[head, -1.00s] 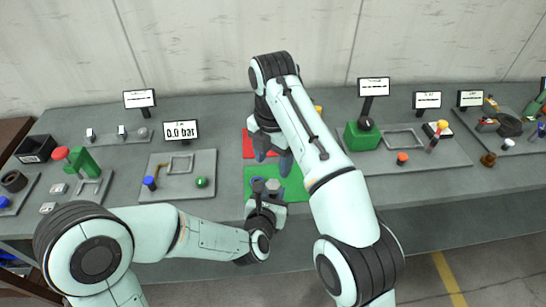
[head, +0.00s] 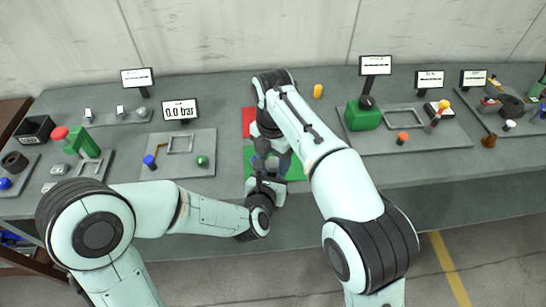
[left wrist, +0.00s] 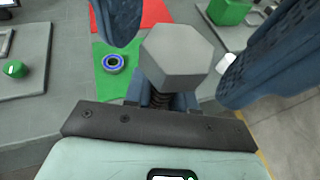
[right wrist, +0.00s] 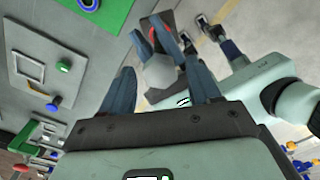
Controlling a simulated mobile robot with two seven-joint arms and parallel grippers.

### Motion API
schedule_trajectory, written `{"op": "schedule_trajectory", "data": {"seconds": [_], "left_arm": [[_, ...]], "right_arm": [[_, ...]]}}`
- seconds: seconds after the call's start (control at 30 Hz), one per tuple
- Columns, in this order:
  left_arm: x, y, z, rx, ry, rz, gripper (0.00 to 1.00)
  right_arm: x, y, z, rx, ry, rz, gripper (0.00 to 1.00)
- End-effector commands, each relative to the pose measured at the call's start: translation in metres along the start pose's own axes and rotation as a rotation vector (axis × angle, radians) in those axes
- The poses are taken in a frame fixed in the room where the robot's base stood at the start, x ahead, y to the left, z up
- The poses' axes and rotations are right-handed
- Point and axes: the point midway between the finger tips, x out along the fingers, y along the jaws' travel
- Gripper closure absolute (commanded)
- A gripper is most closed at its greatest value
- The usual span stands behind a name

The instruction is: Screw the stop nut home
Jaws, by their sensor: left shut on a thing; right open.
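A grey hexagonal piece (left wrist: 178,55) sits at the end of a threaded screw (left wrist: 158,98) in the left wrist view. My left gripper (head: 267,184) is shut on the screw below it. My right gripper (head: 272,163) is open, its fingers on either side of the hexagonal piece, which also shows in the right wrist view (right wrist: 160,75). Gaps remain between fingers and piece. A ring with a blue rim (left wrist: 113,63) lies on the green mat (left wrist: 105,85). I cannot tell whether the ring or the hexagonal piece is the stop nut.
A red mat (head: 248,122) lies behind the green one. A green block (head: 362,117) stands on a plate to the right. An orange cylinder (head: 318,90) stands behind my right arm.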

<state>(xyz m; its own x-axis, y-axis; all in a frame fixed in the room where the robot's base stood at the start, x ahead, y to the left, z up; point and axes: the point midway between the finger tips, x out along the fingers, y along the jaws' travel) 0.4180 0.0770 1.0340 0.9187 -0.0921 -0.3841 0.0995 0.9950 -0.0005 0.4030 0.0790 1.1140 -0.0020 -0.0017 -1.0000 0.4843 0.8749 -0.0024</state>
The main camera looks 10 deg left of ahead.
Motion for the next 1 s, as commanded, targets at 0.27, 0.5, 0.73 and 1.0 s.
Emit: {"op": "schedule_trajectory", "data": {"seconds": [0.27, 0.5, 0.73, 1.0], "left_arm": [[0.0, -0.0003, 0.0037, 0.0, -0.009, 0.0, 1.0], [0.0, -0.0004, 0.0037, 0.0, -0.009, 0.0, 1.0], [-0.0001, -0.0006, 0.0036, 0.0, -0.009, -0.001, 1.0], [-0.0002, -0.0008, 0.0036, 0.001, -0.009, -0.001, 1.0]], "right_arm": [[0.0005, 0.0001, 0.0002, 0.0, 0.0, 0.001, 0.38], [0.0005, 0.0002, 0.0002, 0.0, 0.0, 0.001, 0.99], [0.0005, 0.0003, 0.0002, 0.072, 0.0, 0.002, 1.0], [0.0005, 0.0003, 0.0003, 0.477, 0.0, 0.003, 1.0]]}}
